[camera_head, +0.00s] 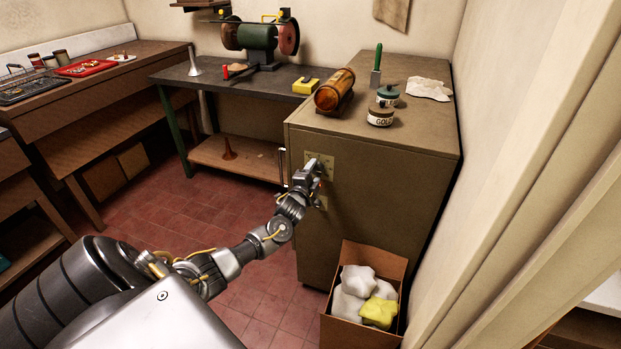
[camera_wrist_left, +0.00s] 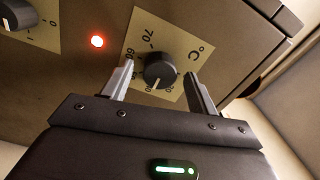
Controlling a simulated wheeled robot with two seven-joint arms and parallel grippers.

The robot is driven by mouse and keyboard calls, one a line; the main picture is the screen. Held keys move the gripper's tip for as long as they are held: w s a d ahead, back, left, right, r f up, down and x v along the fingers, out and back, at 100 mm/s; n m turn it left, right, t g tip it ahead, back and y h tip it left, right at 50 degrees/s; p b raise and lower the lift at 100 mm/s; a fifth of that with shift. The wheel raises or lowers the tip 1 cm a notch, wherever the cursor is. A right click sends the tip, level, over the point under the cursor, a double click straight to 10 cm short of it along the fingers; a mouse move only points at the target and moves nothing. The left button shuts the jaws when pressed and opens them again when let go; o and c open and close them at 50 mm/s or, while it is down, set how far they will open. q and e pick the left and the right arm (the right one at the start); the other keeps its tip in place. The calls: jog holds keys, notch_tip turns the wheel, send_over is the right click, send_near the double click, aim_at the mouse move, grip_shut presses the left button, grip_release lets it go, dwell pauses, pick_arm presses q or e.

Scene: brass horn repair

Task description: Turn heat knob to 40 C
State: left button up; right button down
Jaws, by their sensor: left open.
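The heat knob (camera_wrist_left: 158,70) is a round black knob on a tan scale plate marked °C, with 70 and 60 readable. A pale pointer line on it faces the lower side, toward my gripper; the number it meets is partly hidden or too small to read. My left gripper (camera_wrist_left: 160,72) is open, with one finger on each side of the knob; I cannot tell whether they touch it. In the head view my left gripper (camera_head: 314,176) is at the front of the olive cabinet (camera_head: 385,190), covering the knob.
A red lamp (camera_wrist_left: 97,41) glows beside the scale, and a second black knob (camera_wrist_left: 17,14) is at the upper left. A cardboard box (camera_head: 362,335) with white and yellow cloths stands below. A bench (camera_head: 290,80) with a grinder (camera_head: 262,36) is behind.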

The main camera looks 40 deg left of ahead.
pick_arm(q)
jog(key=v, duration=1)
jog(key=shift+s+b, duration=0.25)
jog(key=shift+b, duration=0.05)
jog(key=shift+d, duration=0.15)
jog(key=s+f+n+g+h, duration=0.1)
jog(key=s+f+n+g, duration=0.15)
jog(key=f, duration=0.85)
jog(key=s+f+n+g+h, duration=0.1)
jog(key=s+f+n+g, duration=0.15)
jog(key=f, duration=0.85)
jog(key=s+d+f+n+g, duration=0.1)
jog(key=s+d+f+g, duration=0.1)
jog(key=s+f, duration=0.5)
jog(key=s+d+f+n+g, duration=0.1)
jog(key=s+d+f+g, duration=0.1)
jog(key=s+f, duration=0.5)
jog(key=s+d+f+g+h, duration=0.1)
jog(key=s+d+f, duration=0.4)
jog(key=s, duration=0.5)
jog(key=s+d+f+n+g+h, duration=0.1)
jog(key=s+d+f+g, duration=0.2)
jog(key=s+d+f, duration=0.3)
jog(key=s+d+f+n+g+h, duration=0.1)
jog(key=s+d+f+g, duration=0.2)
jog(key=s, duration=1.2)
jog(key=d+f, duration=0.2)
jog(key=d, duration=0.1)
jog(key=shift+s+f+h, duration=0.35)
jog(key=shift+s+h, duration=0.05)
